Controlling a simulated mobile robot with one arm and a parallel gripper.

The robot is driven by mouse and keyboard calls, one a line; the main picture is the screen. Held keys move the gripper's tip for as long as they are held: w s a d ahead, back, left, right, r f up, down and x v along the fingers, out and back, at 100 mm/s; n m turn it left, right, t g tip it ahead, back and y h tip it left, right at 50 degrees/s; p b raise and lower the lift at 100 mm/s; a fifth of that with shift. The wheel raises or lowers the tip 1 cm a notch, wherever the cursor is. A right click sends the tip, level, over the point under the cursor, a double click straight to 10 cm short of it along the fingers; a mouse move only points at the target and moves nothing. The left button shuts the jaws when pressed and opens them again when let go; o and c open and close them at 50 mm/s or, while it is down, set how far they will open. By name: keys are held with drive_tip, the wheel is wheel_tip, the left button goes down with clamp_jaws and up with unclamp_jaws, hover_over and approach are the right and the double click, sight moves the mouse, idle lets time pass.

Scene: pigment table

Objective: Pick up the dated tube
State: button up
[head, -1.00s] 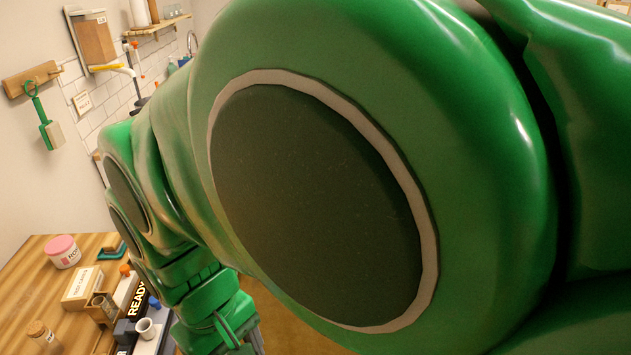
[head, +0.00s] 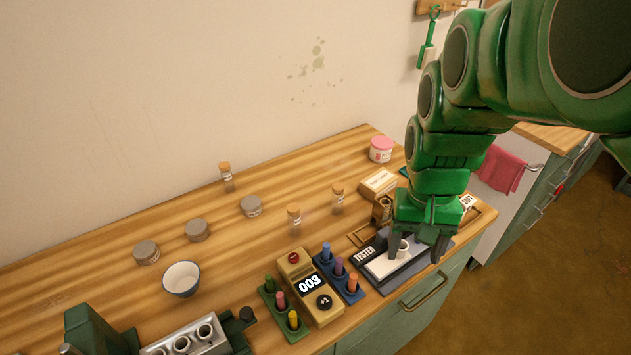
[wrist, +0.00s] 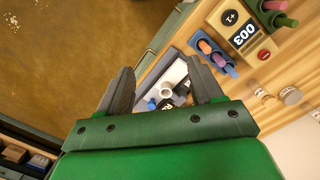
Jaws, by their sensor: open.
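My gripper (head: 417,254) is open above the tester (head: 370,266) at the front edge of the counter. A small white cup-like piece (head: 400,248) stands on the tester, beside the left finger and partly hidden. In the wrist view this white piece (wrist: 167,92) shows between my open fingers (wrist: 160,68), with no visible grip on it. Corked glass vials with small labels (head: 294,218) (head: 338,198) (head: 226,175) stand upright on the counter, left of my gripper. Their labels are too small to read, so I cannot tell which tube is dated.
A beige counter device (head: 295,268) reading 003 stands between racks of coloured tubes (head: 270,300) (head: 322,260). The back left counter is mostly clear.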

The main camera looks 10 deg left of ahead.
drive_tip(key=w+a+f, duration=0.4)
drive_tip(key=w+a, duration=0.7)
drive_tip(key=w, duration=0.1)
drive_tip(key=n+t, duration=0.1)
drive_tip(key=n, duration=0.1)
hover_over(294, 219)
drive_tip(key=w, duration=0.2)
drive_tip(key=f, duration=0.6)
drive_tip(key=shift+s+a+f, duration=0.25)
drive_tip(key=shift+a+f, duration=0.1)
drive_tip(key=shift+f, duration=3.85)
drive_tip(key=c, duration=1.1)
